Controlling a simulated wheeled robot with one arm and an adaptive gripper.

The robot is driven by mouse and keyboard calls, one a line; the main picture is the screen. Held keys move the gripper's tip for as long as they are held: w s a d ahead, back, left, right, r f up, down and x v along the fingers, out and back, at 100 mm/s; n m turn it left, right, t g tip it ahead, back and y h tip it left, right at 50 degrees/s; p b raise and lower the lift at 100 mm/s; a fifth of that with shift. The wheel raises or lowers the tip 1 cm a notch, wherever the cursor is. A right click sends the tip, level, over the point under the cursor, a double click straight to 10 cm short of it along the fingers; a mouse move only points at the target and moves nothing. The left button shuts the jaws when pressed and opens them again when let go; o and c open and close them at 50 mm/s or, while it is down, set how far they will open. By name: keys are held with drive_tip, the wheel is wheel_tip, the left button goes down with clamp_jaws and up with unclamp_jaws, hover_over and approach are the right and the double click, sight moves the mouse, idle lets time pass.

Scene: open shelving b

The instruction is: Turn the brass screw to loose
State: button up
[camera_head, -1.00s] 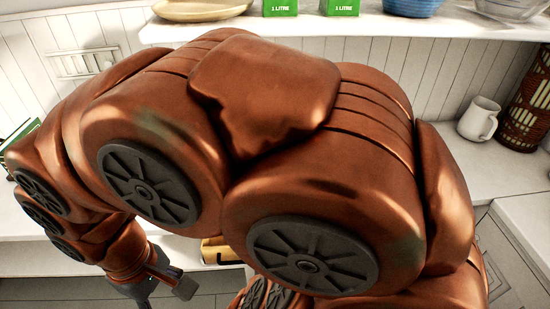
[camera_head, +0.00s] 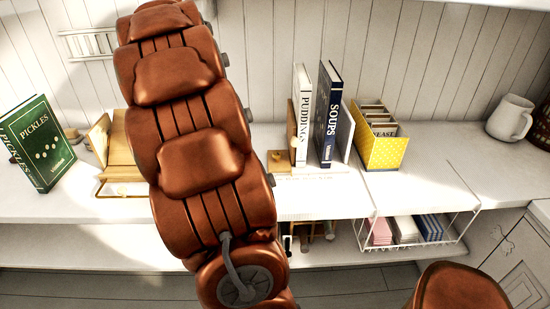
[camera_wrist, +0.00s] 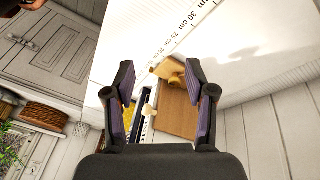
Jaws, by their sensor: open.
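In the wrist view my gripper (camera_wrist: 159,80) is open, with its two dark fingers wide apart and nothing between the pads. A brass screw (camera_wrist: 177,79) shows beyond the fingers, nearer the right one, on a wooden bookend (camera_wrist: 178,110). The gripper appears to be apart from it. In the head view a small wooden block with a brass-coloured knob (camera_head: 277,156) stands just left of the books, beside my arm. My gripper is not visible in the head view.
A pudding book (camera_head: 303,115) and a soups book (camera_head: 328,115) stand upright beside the bookend. A yellow dotted box (camera_head: 384,152) and a white mug (camera_head: 510,117) stand to the right. A green pickles book (camera_head: 38,143) leans at left. A printed ruler scale (camera_wrist: 180,38) runs along the shelf.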

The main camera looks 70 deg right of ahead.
sight(277, 153)
drive_tip(key=s+d+m, duration=0.2)
drive_tip(key=d+m, duration=0.1)
drive_tip(key=d, duration=0.3)
drive_tip(key=s+d+f+m+b, duration=0.1)
drive_tip(key=s+d+m, duration=0.1)
drive_tip(key=d, duration=0.3)
drive_tip(key=shift+d+f+m+g+h+b, duration=0.15)
drive_tip(key=shift+d+m+g+h+b, duration=0.15)
drive_tip(key=shift+d+m+g+h, duration=0.1)
drive_tip(key=shift+f, duration=0.1)
drive_tip(key=shift+x, duration=3.75)
drive_tip(key=shift+c, duration=0.2)
clamp_jaws()
